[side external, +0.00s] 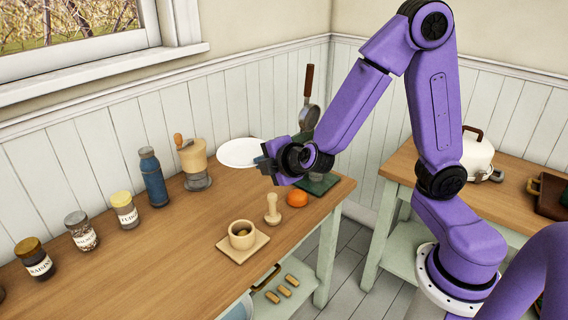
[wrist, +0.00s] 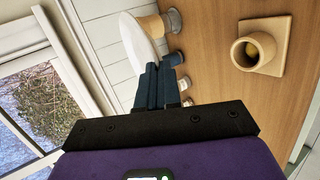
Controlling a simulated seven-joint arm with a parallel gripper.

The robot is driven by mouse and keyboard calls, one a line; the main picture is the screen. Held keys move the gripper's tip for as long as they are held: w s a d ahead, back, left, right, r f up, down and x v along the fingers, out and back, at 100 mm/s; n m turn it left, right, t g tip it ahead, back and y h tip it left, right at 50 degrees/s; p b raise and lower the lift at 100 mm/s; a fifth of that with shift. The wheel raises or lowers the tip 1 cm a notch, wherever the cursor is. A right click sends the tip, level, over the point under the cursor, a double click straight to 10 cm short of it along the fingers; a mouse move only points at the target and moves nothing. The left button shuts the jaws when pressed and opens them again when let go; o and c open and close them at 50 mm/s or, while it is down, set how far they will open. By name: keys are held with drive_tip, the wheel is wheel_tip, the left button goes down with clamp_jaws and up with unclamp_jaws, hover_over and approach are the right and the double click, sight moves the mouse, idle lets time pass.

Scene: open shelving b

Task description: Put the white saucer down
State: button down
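The white saucer (side external: 240,152) is in the air above the back of the wooden table, roughly level in the side external view. My gripper (side external: 267,164) is at its right edge, shut on the rim. In the wrist view the saucer (wrist: 137,40) reaches out beyond the dark fingertips (wrist: 158,68), which are close together on its edge. The fingers hide the gripped part of the rim.
On the table (side external: 165,248) stand a grinder (side external: 194,162), a blue bottle (side external: 153,178), several jars (side external: 124,210), a wooden mortar (side external: 242,235) on a square board, a pestle (side external: 272,209) and an orange (side external: 297,198). The middle of the table, left of the mortar, is clear.

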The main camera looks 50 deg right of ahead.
drive_tip(key=s+a+f+n+y, duration=0.3)
drive_tip(key=a+f, duration=0.6)
drive_tip(key=a, duration=0.2)
drive_tip(key=s+a+f+n+y, duration=0.2)
drive_tip(key=s+a+f+y, duration=0.15)
drive_tip(key=a+f, duration=0.6)
drive_tip(key=shift+h, duration=0.25)
drive_tip(key=shift+s+a+f, duration=0.1)
drive_tip(key=shift+a+f, duration=0.15)
drive_tip(key=shift+f, duration=0.55)
drive_tip(key=shift+w+a+f, duration=0.1)
drive_tip(key=shift+a+f, duration=0.2)
drive_tip(key=shift+f, duration=0.5)
drive_tip(key=shift+s+a+f, duration=0.1)
drive_tip(key=shift+a+f, duration=0.15)
drive_tip(key=shift+f, duration=0.55)
drive_tip(key=shift+f, duration=0.55)
drive_tip(key=c, duration=1.2)
unclamp_jaws()
drive_tip(key=shift+c, duration=0.2)
drive_tip(key=shift+f, duration=0.1)
drive_tip(key=shift+s+n, duration=0.1)
drive_tip(key=shift+n, duration=0.2)
